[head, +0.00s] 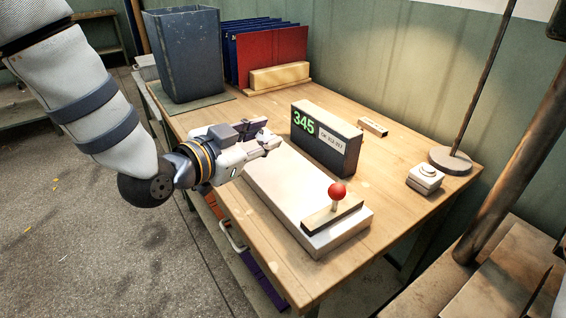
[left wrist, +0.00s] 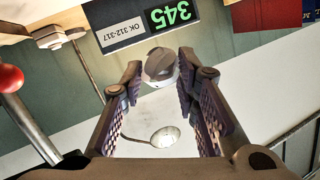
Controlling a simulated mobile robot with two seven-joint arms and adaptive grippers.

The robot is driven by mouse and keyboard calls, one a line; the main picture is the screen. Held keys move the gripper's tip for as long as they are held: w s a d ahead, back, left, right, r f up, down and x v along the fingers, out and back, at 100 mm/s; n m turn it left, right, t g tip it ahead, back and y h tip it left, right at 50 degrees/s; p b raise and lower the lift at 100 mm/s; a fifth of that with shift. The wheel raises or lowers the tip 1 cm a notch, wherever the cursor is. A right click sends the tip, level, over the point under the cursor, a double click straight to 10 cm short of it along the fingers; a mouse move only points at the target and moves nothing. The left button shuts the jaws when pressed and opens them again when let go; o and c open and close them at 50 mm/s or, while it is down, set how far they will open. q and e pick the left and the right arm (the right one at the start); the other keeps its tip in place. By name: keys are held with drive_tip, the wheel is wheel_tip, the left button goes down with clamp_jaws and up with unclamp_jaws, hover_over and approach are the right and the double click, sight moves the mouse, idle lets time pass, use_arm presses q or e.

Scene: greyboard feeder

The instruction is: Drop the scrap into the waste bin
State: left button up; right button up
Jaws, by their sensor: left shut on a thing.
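The scrap (left wrist: 160,66) is a small crumpled grey lump between the fingertips of my left gripper (left wrist: 158,82) in the left wrist view. The gripper is shut on it. In the head view my left gripper (head: 265,142) is over the pale feeder plate, left of the display box; I cannot make out the scrap there. The waste bin (head: 184,58) is a tall, dark blue-grey, open-topped box at the table's back left, behind and left of the gripper and apart from it. Its inside bottom is hidden. My right gripper is not in view.
The display box (head: 325,138) reading 345 stands near the gripper. The feeder plate (head: 282,190) carries a red-knobbed lever (head: 338,190). Red and blue folders (head: 270,52) stand right of the bin. A white button box (head: 425,179) and a lamp base (head: 450,160) stand at right.

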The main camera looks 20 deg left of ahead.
use_arm(q)
drive_tip(key=s+a+r+p, duration=0.1)
drive_tip(key=a+r, duration=0.3)
drive_tip(key=a, duration=0.4)
drive_tip(key=shift+s+a, duration=0.4)
drive_tip(key=shift+s, duration=0.2)
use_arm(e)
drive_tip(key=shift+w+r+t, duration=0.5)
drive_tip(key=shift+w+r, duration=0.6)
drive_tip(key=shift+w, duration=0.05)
